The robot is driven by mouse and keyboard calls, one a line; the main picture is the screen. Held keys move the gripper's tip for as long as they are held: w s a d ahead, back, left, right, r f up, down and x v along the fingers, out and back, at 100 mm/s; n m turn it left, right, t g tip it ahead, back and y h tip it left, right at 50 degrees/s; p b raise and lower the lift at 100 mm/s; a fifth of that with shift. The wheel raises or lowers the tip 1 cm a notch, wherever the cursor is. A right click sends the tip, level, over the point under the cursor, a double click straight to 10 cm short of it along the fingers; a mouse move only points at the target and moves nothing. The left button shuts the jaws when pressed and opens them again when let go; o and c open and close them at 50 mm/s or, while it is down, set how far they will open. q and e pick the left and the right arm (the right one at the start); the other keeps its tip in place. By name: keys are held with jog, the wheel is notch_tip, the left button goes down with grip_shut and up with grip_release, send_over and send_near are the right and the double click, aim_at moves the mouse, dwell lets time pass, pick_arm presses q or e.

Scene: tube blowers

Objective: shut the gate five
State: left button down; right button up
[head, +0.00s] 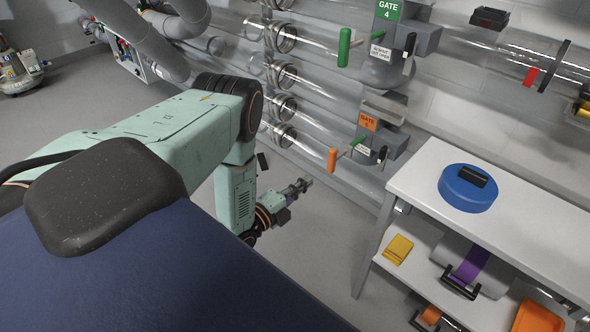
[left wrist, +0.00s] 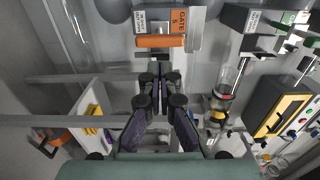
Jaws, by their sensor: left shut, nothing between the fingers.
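Gate five (head: 377,138) is a grey unit on the lower clear tube, with an orange label. Its orange handle (head: 332,160) sticks out to the left on a rod. In the left wrist view the orange handle (left wrist: 160,41) lies across the top middle, beside the orange gate label (left wrist: 178,20). My left gripper (head: 303,185) is below and left of the handle, apart from it. In the left wrist view the fingers (left wrist: 160,78) are closed together, empty, pointing toward the handle. I cannot tell the gate's inner position. My right gripper is not in view.
Gate four (head: 388,30), with a green handle (head: 344,48), is above gate five. Floor between my arm and the table is clear.

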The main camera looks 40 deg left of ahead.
aim_at(330, 163)
pick_arm(q)
jog(key=w+b, duration=0.1)
jog(key=w, duration=0.1)
jog(key=w+b, duration=0.1)
jog(key=w, duration=0.4)
jog(key=shift+d+f+b, duration=0.1)
jog(key=shift+d+b, duration=0.2)
jog(key=shift+b, duration=0.1)
jog(key=shift+w, duration=0.55)
jog(key=shift+w, duration=0.1)
